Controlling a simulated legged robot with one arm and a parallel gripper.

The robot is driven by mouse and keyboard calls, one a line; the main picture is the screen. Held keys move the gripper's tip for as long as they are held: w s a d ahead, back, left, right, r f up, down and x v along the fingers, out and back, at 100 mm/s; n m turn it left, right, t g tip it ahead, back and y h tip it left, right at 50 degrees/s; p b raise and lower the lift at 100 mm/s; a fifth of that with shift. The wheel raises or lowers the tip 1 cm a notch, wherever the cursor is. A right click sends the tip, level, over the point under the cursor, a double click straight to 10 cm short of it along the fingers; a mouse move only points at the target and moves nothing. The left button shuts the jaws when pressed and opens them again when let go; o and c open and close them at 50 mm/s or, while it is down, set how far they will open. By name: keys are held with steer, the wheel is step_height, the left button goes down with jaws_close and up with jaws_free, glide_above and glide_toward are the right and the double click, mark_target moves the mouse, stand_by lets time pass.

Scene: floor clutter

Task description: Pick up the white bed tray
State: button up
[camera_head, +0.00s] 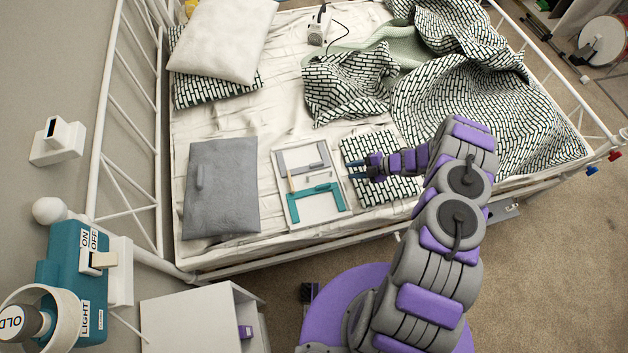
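The white bed tray (318,205) lies flat on the bed near its front edge. A teal frame-like piece (322,189) and a grey angled piece (305,168) lie on it. My gripper (361,168) is just right of the tray, over a small black-and-white patterned pillow (376,190). Its two dark fingers point left toward the tray's right edge. They look spread apart with nothing between them. I cannot tell its exact height above the pillow.
A grey cushion (221,190) lies left of the tray. A cream pillow (224,38) and rumpled patterned blanket (480,90) lie farther back. A white metal bed frame (127,134) borders the left. A white cabinet (195,318) stands in front. Bare sheet (270,105) lies behind the tray.

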steer(key=b, duration=0.2)
glide_toward(312, 175)
steer(key=x, duration=0.4)
steer(key=shift+s+a+r, duration=0.1)
steer(key=shift+s+r, duration=0.05)
steer(key=shift+s, duration=0.05)
steer(key=x, duration=0.2)
steer(key=b+x, duration=0.1)
steer(key=x, duration=0.1)
steer(key=shift+w+f, duration=0.15)
steer(key=shift+f, duration=0.25)
steer(key=shift+a+f+b, duration=0.1)
steer(key=shift+a+b, duration=0.2)
steer(key=shift+a, duration=0.1)
steer(key=shift+c, duration=0.4)
steer(key=shift+w+d, duration=0.1)
jaws_close()
